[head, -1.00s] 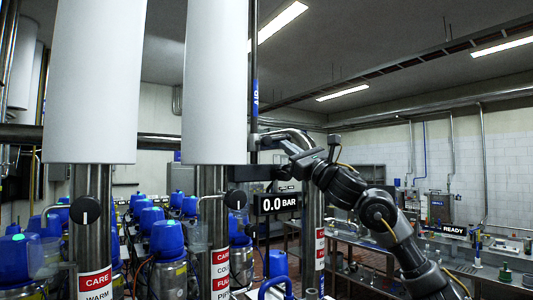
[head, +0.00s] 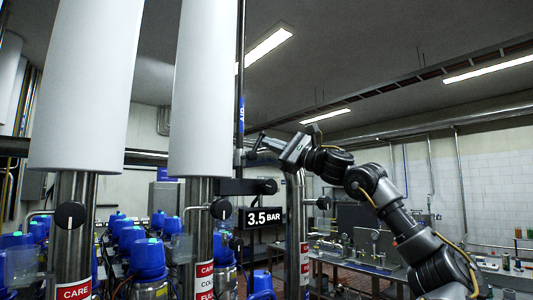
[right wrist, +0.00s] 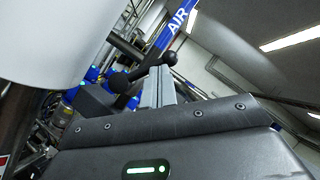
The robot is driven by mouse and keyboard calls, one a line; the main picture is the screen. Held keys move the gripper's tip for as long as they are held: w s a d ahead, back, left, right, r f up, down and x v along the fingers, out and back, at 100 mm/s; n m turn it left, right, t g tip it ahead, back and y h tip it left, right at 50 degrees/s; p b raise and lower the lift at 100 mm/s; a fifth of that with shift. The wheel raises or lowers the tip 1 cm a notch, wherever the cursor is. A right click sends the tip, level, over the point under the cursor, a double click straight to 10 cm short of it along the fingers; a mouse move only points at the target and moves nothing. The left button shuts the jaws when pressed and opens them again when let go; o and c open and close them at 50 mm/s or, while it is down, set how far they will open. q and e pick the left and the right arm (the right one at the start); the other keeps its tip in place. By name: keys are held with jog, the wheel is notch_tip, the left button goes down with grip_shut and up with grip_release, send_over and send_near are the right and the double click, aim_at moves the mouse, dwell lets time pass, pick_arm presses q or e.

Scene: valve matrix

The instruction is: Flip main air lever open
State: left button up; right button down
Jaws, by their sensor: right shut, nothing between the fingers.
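A vertical air pipe (head: 241,90) with a blue AIR label stands right of the white tanks; the label also shows in the wrist view (right wrist: 178,20). In the right wrist view a black lever (right wrist: 147,68) with a ball end lies at the tips of my right gripper (right wrist: 158,82). In the head view my right gripper (head: 262,152) is shut and empty, reaching left to the pipe. Whether its fingers touch the lever is unclear. A display (head: 263,218) below reads 3.5 BAR. My left gripper is not in view.
White tanks (head: 200,90) stand close left of the gripper, with black knobs (head: 70,215) on the pipes below. A steel pipe (head: 297,230) stands under my right forearm. A bench with equipment is at the back right.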

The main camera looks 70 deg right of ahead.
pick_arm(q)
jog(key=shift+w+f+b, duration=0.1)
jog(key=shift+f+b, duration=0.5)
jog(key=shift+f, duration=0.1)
pick_arm(e)
jog(key=shift+w+a+r, duration=0.4)
jog(key=shift+a+r, duration=0.25)
jog(key=shift+r, duration=0.1)
jog(key=shift+w, duration=0.1)
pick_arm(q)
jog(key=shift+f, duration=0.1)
